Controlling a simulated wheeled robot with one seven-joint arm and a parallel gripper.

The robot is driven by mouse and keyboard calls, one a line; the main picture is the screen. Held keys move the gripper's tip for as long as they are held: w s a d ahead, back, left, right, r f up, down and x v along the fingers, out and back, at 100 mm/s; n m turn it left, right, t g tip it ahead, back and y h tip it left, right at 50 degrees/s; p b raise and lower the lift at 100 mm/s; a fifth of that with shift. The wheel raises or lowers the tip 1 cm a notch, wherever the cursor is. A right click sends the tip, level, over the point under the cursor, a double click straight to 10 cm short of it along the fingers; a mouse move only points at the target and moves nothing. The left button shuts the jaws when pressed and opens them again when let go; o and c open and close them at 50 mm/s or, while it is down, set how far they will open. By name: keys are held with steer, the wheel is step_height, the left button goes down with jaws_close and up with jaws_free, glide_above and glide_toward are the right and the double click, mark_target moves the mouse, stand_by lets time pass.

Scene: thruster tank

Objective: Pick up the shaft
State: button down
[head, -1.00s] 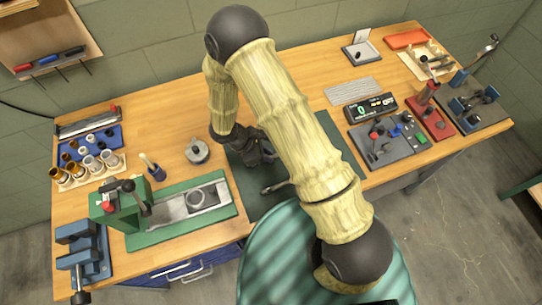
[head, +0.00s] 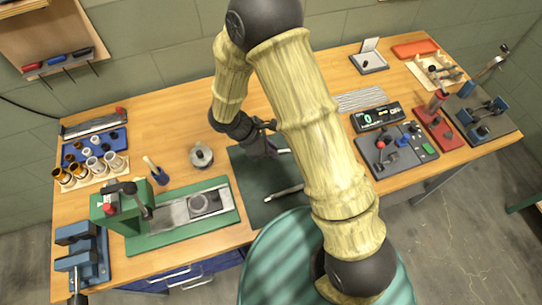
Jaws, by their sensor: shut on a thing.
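My gripper (head: 264,146) is over the back part of the dark green mat, partly hidden by my own arm. It is shut on a slim pale metal piece, which I take to be the shaft (head: 283,151). Only a short end of it shows, to the right of the jaws; the rest is hidden by the gripper and arm. I cannot tell whether it touches the mat. A second metal rod-like piece (head: 284,193) lies on the mat in front of the gripper, its right end close to my arm.
The dark green mat (head: 250,205) is mostly bare at its front left. A round metal part (head: 201,156) stands left of it. A green press (head: 122,210) with a green-edged plate is at the front left. A grey fixture board (head: 405,165) and display box (head: 376,116) are right.

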steer(key=shift+r, duration=1.2)
steer(key=w+d+f+m+g, duration=0.1)
steer(key=d+m, duration=0.1)
steer(key=m, duration=0.1)
steer(key=w+d+f+m+g+y, duration=0.1)
steer(key=w+d+m+g, duration=0.1)
steer(key=m, duration=0.1)
steer(key=w+d+f+m+g+y, duration=0.1)
steer(key=w+d+f+m+g, duration=0.1)
steer(key=d+m, duration=0.1)
steer(key=shift+m, duration=0.6)
steer(key=w+d+f+m+y, duration=0.1)
steer(key=d+m, duration=0.1)
steer(key=m, duration=0.1)
steer(key=w+d+f+m+g+y, duration=0.1)
steer(key=w+d+m+y, duration=0.1)
steer(key=m, duration=0.1)
steer(key=w+d+f+m+g+y, duration=0.1)
steer(key=m, duration=0.1)
steer(key=shift+w+d+f+m+y, duration=0.15)
steer(key=shift+w+d+m+y, duration=0.15)
steer(key=shift+d+m, duration=0.1)
steer(key=shift+s, duration=0.1)
steer(key=shift+a+f, duration=0.1)
